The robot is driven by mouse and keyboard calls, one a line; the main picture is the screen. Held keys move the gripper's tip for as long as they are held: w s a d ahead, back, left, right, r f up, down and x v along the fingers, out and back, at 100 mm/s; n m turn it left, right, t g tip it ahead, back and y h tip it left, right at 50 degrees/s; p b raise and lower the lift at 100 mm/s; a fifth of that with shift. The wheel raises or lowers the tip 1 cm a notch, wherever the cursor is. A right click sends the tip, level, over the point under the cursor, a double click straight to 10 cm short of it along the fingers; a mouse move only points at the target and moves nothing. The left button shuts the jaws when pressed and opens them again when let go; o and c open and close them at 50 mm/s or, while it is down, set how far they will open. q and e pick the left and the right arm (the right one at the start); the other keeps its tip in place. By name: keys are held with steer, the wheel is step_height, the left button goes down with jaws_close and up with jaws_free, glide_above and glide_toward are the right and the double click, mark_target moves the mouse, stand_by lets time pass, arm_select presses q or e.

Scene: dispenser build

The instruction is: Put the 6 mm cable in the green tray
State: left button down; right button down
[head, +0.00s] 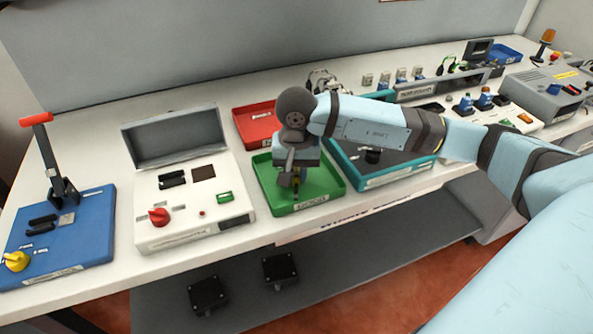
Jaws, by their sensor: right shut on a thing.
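The green tray (330,185) stands at the front edge of the bench, left of the middle of the head view. My right gripper (295,184) points down over the tray's inside. It is shut on a small dark and yellowish piece (296,189), which looks to be the 6 mm cable. The piece is small and mostly hidden by the fingers, and I cannot tell whether it touches the tray floor. My left gripper is not in view.
A red tray (252,125) sits behind the green one. A white console with a red knob (158,216) stands to the left, and a teal-edged tray (395,174) to the right. A blue lever press (90,235) is at far left. My right arm crosses above the bench.

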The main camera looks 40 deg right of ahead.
mark_target(296, 175)
steer(key=shift+f, duration=0.25)
steer(key=c, duration=1.1)
jaws_free()
steer(key=shift+o, duration=0.2)
steer(key=shift+r, duration=0.1)
steer(key=shift+r, duration=0.2)
step_height(296, 175, up, 12)
steer(key=shift+p, duration=0.3)
steer(key=shift+f, duration=0.1)
